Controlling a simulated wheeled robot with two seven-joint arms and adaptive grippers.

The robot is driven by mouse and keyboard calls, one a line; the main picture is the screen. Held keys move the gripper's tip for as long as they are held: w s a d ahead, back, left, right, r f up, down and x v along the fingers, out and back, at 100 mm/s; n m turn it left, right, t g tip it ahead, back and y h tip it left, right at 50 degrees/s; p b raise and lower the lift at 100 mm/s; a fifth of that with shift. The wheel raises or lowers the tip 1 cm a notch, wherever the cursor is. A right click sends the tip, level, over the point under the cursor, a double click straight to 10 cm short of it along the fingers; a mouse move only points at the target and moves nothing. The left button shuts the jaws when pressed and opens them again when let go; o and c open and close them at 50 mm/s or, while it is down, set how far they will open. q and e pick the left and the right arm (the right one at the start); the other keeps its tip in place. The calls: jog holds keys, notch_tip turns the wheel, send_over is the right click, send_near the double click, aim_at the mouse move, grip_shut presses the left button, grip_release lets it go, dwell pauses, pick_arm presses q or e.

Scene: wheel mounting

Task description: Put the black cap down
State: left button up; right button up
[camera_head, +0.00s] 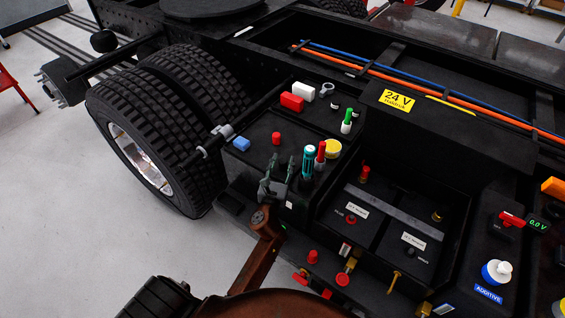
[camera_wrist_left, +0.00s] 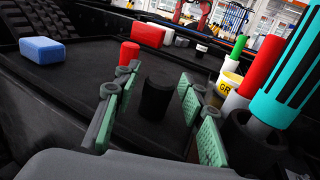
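The black cap (camera_wrist_left: 157,98) is a small dark cylinder standing upright on the black tray (camera_wrist_left: 75,90) in the left wrist view. My left gripper (camera_wrist_left: 157,108) has its two green-padded fingers spread on either side of the cap, with a visible gap to it on both sides. In the head view my left gripper (camera_head: 282,168) is over the near part of the tray (camera_head: 257,152); I cannot make out the cap there. My right gripper is not in view.
A teal-handled tool (camera_head: 308,160), a red marker (camera_head: 321,153) and a yellow tub (camera_head: 332,148) stand close right of the left gripper. A red cap (camera_head: 276,138) and a blue block (camera_head: 242,143) lie left and beyond. The tray's middle has free room.

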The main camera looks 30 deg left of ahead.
pick_arm(q)
jog(key=shift+r, duration=0.3)
jog(key=v, duration=1.2)
